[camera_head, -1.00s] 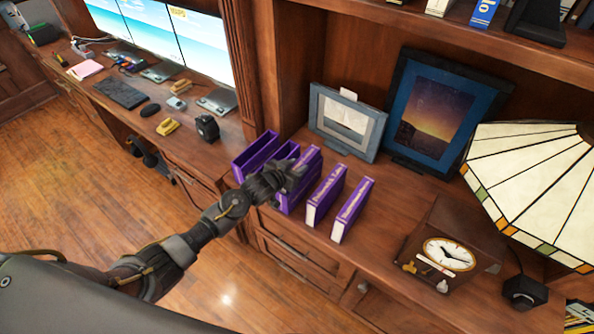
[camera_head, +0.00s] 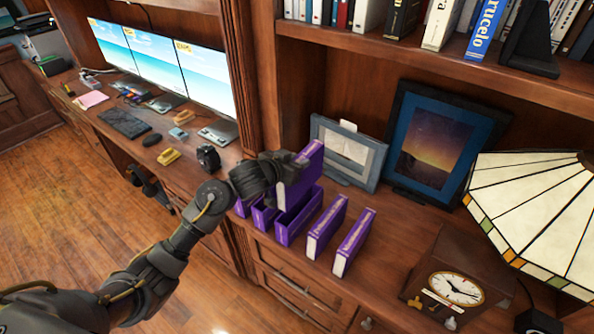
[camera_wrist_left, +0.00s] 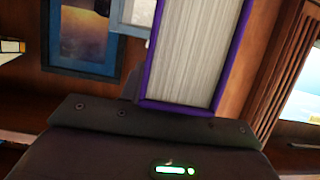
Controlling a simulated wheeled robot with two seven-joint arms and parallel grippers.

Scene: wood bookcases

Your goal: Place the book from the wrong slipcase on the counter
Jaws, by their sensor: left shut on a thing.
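My left gripper (camera_head: 287,170) is shut on a purple book (camera_head: 306,174) and holds it raised above the purple slipcases. In the left wrist view the book (camera_wrist_left: 195,50) shows its pale page edges inside a purple cover. Below it, an empty-looking open slipcase (camera_head: 298,217) stands on the wooden counter (camera_head: 385,235), with more purple slipcases (camera_head: 264,214) to its left, partly hidden by my gripper. Two purple books or filled slipcases, one (camera_head: 326,228) and another (camera_head: 353,243), stand to the right. My right gripper is not in view.
Two framed pictures (camera_head: 345,152) and (camera_head: 436,138) stand behind. A clock (camera_head: 456,289) and a stained-glass lamp (camera_head: 535,205) are at the right. A shelf (camera_head: 400,55) with books runs above. Counter shows bare between the slipcases and the clock.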

